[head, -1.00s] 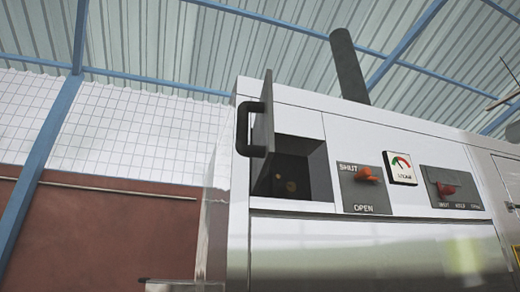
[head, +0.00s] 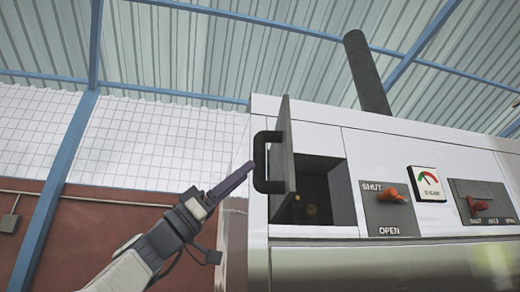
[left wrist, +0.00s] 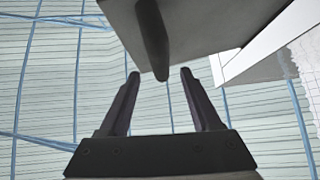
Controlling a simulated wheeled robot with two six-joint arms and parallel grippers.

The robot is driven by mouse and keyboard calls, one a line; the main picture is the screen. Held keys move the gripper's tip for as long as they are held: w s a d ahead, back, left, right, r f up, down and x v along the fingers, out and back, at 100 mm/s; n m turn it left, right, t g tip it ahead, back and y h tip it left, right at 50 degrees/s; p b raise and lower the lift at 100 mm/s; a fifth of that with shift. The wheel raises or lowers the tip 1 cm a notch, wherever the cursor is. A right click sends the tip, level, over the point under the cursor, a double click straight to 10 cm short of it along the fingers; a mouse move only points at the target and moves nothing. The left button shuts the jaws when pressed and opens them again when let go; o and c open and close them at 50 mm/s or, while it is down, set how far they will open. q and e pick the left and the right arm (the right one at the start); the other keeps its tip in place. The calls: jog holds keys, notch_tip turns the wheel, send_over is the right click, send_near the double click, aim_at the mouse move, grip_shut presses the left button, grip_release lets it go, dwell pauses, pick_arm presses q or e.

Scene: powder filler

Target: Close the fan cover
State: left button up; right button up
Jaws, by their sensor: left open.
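The fan cover (head: 284,150) is a dark grey hinged panel standing open, swung out from the machine's front. Its black bar handle (head: 262,163) is on the left face. Behind the cover is a dark square recess (head: 338,190), partly hidden by it. My left gripper (head: 247,170) reaches up from the lower left, its tips close to the handle. In the left wrist view the open fingers (left wrist: 160,76) point at the cover (left wrist: 200,22), with the handle (left wrist: 152,40) in line between them. I cannot tell whether they touch it. My right gripper is not in view.
The machine's white front panel (head: 400,140) carries an orange SHUT/OPEN knob (head: 392,194), a dial gauge (head: 427,184) and a red switch (head: 478,204) right of the recess. A dark pipe (head: 366,75) rises behind. The space left of the machine looks free.

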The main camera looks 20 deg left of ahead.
aim_at(260, 161)
pick_arm(q)
jog(key=p+x, duration=0.3)
jog(key=x, duration=0.1)
jog(key=shift+d+r, duration=0.1)
jog(key=shift+r, duration=0.3)
jog(key=shift+w+d+r+p, duration=0.4)
jog(key=shift+w+d+p, duration=0.05)
jog(key=shift+d+p, duration=0.1)
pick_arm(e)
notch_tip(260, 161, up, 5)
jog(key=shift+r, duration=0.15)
pick_arm(q)
grip_shut()
dwell(0.3)
